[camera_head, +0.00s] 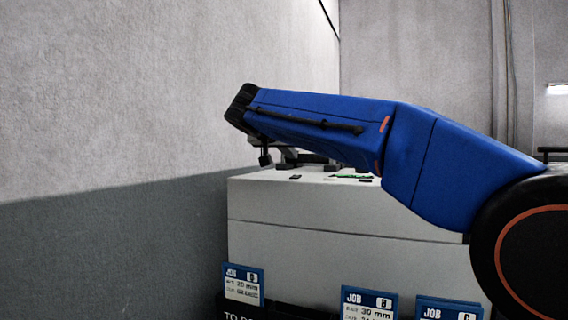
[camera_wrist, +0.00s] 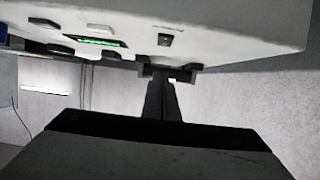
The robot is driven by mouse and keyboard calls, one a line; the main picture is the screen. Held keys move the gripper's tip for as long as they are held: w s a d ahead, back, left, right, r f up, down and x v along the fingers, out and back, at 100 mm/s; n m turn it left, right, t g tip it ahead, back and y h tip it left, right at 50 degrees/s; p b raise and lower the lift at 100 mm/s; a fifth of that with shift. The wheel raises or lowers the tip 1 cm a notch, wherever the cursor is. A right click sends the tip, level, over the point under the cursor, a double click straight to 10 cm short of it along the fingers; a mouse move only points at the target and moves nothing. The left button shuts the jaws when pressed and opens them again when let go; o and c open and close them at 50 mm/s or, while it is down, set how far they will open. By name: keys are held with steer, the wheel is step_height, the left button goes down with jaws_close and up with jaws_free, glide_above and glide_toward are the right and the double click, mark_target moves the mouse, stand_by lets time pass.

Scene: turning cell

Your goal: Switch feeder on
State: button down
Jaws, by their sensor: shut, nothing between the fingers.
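The pale, box-shaped machine (camera_head: 340,205) stands below my arm in the head view, with small dark controls and a green display (camera_head: 352,177) on its top. In the wrist view, its pale panel (camera_wrist: 235,25) fills the upper part. A small black switch (camera_wrist: 164,39) sits on that panel beside a tiny label too small to read. The switch's position cannot be told. My gripper (camera_wrist: 168,74) is shut and empty, its dark fingers reaching up the middle of the wrist view close to the panel's edge. Contact with the panel cannot be told. In the head view my arm partly hides the machine's top.
Blue-and-white job cards (camera_head: 244,284) stand in front of the machine; further cards (camera_head: 369,304) are to the right. A green display (camera_wrist: 96,41) and dark, low parts (camera_wrist: 58,50) lie left of the switch in the wrist view. A grey wall (camera_head: 120,230) rises at left.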

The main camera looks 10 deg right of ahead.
steer(key=f+v, duration=0.2)
steer(key=v, duration=0.7)
steer(key=shift+s+a, duration=0.45)
steer(key=shift+s, duration=0.15)
steer(key=s+d+f+n+g+y, duration=0.2)
steer(key=s+d+f, duration=0.4)
steer(key=f, duration=0.5)
steer(key=s+d+f+n+g+y, duration=0.1)
steer(key=s+d+f+n+g, duration=0.15)
steer(key=s+d+f, duration=0.6)
steer(key=s+a+f+n+y, duration=0.1)
steer(key=s+f, duration=0.5)
steer(key=f, duration=0.3)
steer(key=s+f+g+y, duration=0.1)
steer(key=s+f+y, duration=0.1)
steer(key=s+f, duration=0.4)
steer(key=s+a+f+n+g+y, duration=0.1)
steer(key=s+f, duration=0.5)
steer(key=f, duration=0.8)
steer(key=shift+a+n+y, duration=0.3)
steer(key=shift+n+y, duration=0.05)
steer(key=shift+y, duration=0.25)
steer(key=shift+s+d, duration=0.1)
